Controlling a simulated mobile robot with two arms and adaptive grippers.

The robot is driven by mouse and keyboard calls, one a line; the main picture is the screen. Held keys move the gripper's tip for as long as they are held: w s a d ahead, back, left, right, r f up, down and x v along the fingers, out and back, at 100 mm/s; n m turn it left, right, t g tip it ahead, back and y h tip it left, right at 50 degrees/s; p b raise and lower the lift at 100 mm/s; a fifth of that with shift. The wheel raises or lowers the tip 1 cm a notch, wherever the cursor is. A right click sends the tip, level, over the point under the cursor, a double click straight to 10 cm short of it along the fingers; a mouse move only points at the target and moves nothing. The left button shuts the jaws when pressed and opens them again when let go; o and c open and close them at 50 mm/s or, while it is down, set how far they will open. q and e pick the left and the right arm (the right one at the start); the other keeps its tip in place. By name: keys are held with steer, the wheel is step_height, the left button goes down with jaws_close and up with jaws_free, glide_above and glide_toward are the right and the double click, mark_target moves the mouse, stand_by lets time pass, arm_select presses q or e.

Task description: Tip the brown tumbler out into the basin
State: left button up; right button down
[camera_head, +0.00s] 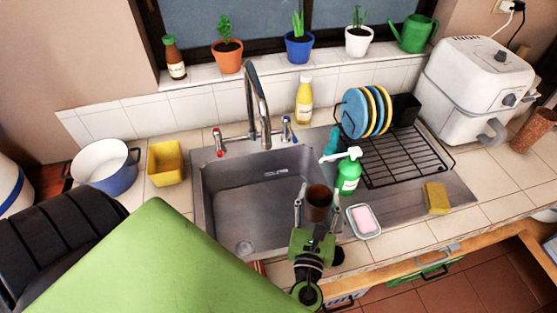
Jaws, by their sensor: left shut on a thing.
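The brown tumbler (319,208) is between the fingers of my left gripper (317,196), which is shut on it. The tumbler looks about upright with its dark open mouth facing up. What is inside it cannot be made out. It is at the front right corner of the basin (225,208), a grey metal sink. From this angle I cannot tell how high it is above the rim. The basin looks empty, with a drain at its lower left. My right gripper is not in view.
The faucet (262,105) stands behind the basin. A green soap bottle (348,174) and a soap dish (364,222) are close right of the tumbler. A dish rack (405,160) and sponge (436,198) lie farther right. A yellow container (165,164) and blue pot (104,167) stand left.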

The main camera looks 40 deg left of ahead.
arm_select(q)
steer(key=shift+w+d+r+n+y+p, duration=0.25)
steer(key=shift+w+d+n+y+p, duration=0.05)
steer(key=shift+w+d, duration=0.4)
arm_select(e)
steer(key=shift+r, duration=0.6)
arm_select(q)
steer(key=shift+f, duration=0.1)
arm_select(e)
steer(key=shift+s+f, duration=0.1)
